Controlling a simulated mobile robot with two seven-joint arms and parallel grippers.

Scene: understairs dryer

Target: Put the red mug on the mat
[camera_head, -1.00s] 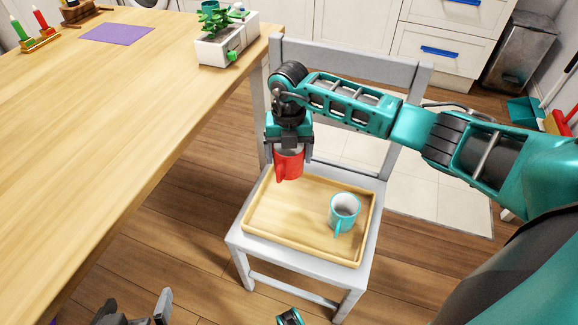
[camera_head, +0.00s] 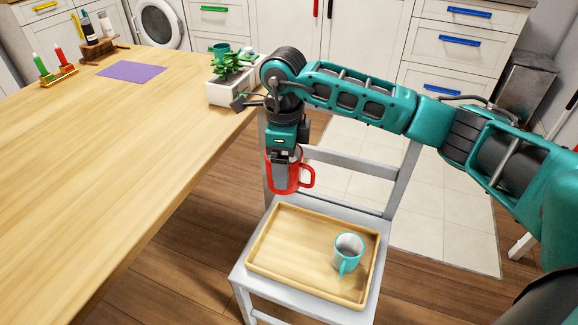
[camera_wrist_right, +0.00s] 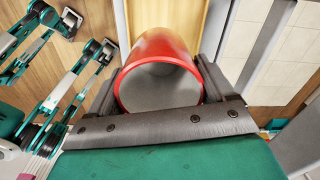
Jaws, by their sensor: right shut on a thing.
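The red mug (camera_head: 283,178) is upright in my right gripper (camera_head: 285,154), its handle toward the right. The gripper is shut on it and holds it in the air above the back of the chair seat. In the right wrist view the mug's round opening (camera_wrist_right: 160,84) shows between the two fingers (camera_wrist_right: 160,92). The purple mat (camera_head: 131,72) lies bare on the far left part of the table. My left gripper is outside the head view; teal parts of mine show at upper left in the right wrist view, and their jaw state is unclear.
A wooden tray (camera_head: 290,272) with a teal mug (camera_head: 348,252) is on the grey chair (camera_head: 362,171). A white planter (camera_head: 221,92) stands at the table's right edge, near my right arm. The table's front is clear.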

